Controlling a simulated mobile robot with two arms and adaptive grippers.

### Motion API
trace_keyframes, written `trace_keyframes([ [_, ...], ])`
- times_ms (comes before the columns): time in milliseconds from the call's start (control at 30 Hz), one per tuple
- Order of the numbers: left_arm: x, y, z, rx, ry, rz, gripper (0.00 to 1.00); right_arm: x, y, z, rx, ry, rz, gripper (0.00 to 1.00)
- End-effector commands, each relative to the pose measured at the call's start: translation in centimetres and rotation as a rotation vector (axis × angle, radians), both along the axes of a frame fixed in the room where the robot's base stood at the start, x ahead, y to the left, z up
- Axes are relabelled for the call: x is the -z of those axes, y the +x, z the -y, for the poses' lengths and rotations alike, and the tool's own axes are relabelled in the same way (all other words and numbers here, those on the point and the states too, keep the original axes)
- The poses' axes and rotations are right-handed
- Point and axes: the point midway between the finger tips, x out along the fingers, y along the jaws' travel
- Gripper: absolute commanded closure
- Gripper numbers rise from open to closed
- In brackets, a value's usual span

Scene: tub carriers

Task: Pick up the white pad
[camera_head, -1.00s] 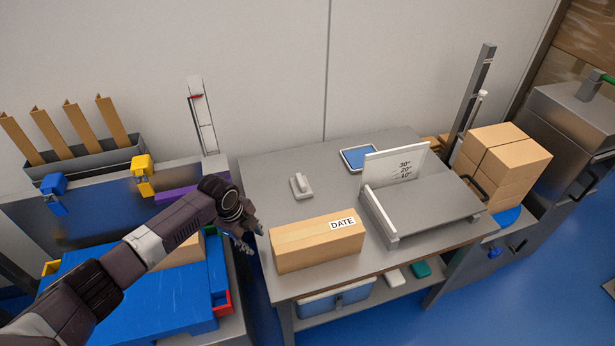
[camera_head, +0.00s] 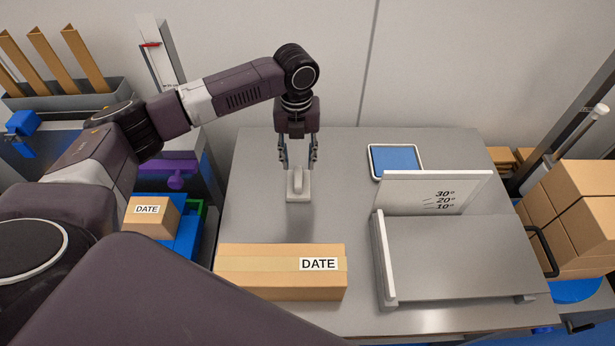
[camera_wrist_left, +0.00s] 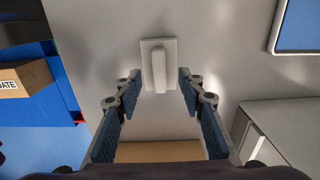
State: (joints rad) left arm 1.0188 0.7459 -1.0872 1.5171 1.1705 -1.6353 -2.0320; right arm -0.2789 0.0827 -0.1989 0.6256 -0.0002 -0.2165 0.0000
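The white pad (camera_head: 298,190), a flat pale plate with a raised rounded handle, lies on the grey metal table (camera_head: 250,215). My left gripper (camera_head: 298,162) points down at it from above, its fingers spread on either side of the handle. In the left wrist view the white pad (camera_wrist_left: 158,64) sits ahead of and between the two open fingertips (camera_wrist_left: 157,78), with nothing held. I cannot tell whether the fingers touch the plate. My right gripper is in neither view.
A cardboard box (camera_head: 280,268) labelled DATE lies at the table's front. A blue-screened tablet (camera_head: 395,160) lies at the back. A metal angled stand (camera_head: 455,255) with an angle-marked white panel (camera_head: 430,190) fills the right side. Bare table surrounds the pad.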

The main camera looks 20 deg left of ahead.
Motion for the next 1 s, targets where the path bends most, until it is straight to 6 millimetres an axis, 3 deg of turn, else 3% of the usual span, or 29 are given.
trace_keyframes([
  [100,1.3,-0.1,0.1,0.001,-0.001,0.000,0.64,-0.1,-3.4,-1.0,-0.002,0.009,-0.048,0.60],
  [233,2.9,-0.5,0.0,0.000,-0.002,-0.001,0.64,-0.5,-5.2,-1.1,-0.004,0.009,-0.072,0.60],
  [333,4.5,-0.8,0.0,-0.001,-0.001,0.000,0.64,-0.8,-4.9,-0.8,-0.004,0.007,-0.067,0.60],
  [467,6.0,-0.7,0.0,-0.001,-0.002,0.001,0.64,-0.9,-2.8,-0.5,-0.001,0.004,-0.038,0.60],
  [600,6.4,-0.7,0.0,0.000,-0.003,0.004,0.64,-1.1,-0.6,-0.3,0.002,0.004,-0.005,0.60],
  [733,6.4,-0.7,0.0,0.000,-0.003,0.004,0.64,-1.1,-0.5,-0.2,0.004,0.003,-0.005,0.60],
  [1000,6.3,-0.7,0.0,-0.001,-0.003,0.004,0.92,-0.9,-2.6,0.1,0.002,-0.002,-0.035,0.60],
])
